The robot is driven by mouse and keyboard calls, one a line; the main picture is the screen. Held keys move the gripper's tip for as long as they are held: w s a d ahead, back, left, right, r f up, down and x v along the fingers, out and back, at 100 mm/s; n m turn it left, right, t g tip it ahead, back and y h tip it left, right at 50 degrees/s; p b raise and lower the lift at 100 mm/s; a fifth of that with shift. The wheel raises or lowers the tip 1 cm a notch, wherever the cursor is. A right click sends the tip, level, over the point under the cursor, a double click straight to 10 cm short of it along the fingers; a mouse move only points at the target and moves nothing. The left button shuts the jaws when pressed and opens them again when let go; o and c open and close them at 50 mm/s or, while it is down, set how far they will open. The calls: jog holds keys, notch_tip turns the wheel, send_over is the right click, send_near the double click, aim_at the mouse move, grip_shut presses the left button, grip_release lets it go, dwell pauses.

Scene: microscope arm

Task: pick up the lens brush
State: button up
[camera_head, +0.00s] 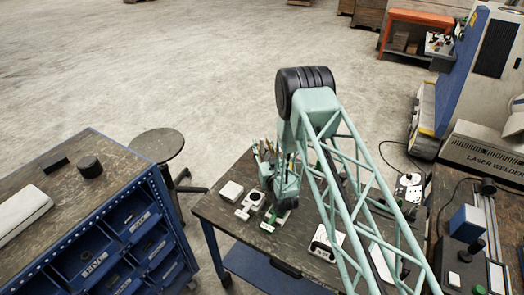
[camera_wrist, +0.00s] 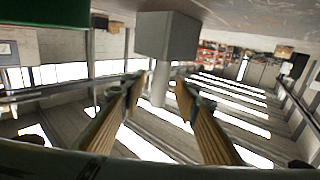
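I cannot pick out the lens brush for sure in either view. In the wrist view, my gripper (camera_wrist: 157,83) shows as two ribbed fingers with a clear gap between the tips.
On the bench are a white box (camera_head: 231,191), a white instrument with a round dial (camera_head: 251,204) and a white panel (camera_head: 327,243). A stool (camera_head: 157,145) and a blue drawer cabinet (camera_head: 122,243) stand left. The wrist view shows a grey block (camera_wrist: 167,35) beyond the fingers.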

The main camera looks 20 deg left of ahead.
dwell(0.5)
jog(key=c, duration=0.9)
jog(key=shift+r, duration=0.15)
jog(key=shift+r+b, duration=0.5)
jog(key=shift+r, duration=4.35)
jog(key=shift+w+d, duration=0.1)
